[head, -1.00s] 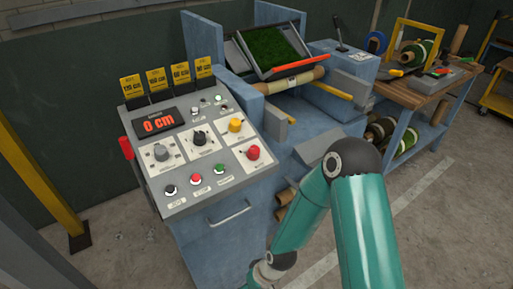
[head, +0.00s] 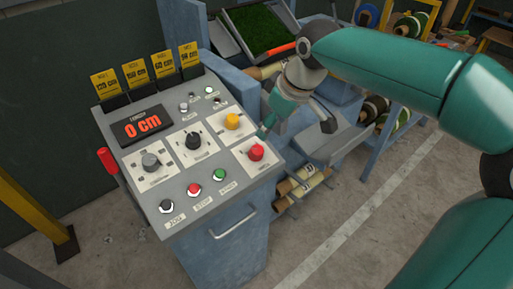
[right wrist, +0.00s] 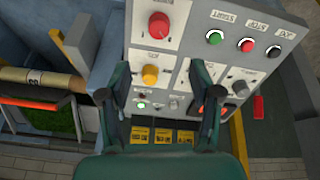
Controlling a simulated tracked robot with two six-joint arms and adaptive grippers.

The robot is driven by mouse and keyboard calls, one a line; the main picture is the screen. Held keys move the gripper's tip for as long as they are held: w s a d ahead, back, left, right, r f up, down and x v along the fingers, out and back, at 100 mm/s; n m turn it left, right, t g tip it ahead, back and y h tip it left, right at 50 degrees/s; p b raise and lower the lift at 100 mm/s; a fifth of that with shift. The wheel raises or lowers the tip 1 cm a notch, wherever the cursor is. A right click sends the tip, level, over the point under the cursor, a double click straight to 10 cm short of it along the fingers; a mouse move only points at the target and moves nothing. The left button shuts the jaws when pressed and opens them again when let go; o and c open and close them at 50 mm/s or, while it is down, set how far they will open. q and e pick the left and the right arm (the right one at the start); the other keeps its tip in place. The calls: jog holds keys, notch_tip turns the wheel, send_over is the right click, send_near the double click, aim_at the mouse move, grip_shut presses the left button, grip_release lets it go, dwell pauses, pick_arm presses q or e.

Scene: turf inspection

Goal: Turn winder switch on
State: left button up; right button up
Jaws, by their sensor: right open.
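The winder's control panel (head: 225,180) stands at left in the head view. It carries a grey knob (head: 151,160), a black knob (head: 193,140), a yellow knob (head: 232,121) and a red knob (head: 256,152). Their labels are too small to read, so I cannot tell which is the winder switch. My right gripper (head: 296,128) is open and empty by the panel's right edge. In the right wrist view its fingers (right wrist: 160,68) are spread either side of the yellow knob (right wrist: 150,74), above the panel. The red knob (right wrist: 159,24) is beyond them. My left gripper is out of view.
A display (head: 142,124) reads 0 cm. Black, red and green buttons line the panel's front, including the green one (head: 219,175). Yellow length cards (head: 135,72) stand along the back. A drawer handle (head: 234,222) juts out below. A turf tray (head: 262,30) is behind.

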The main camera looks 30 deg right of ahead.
aim_at(258, 149)
jog(key=x, duration=1.4)
jog(key=shift+d+f, duration=0.1)
jog(key=shift+d, duration=0.05)
jog(key=c, duration=1.1)
jog(key=shift+c, duration=0.2)
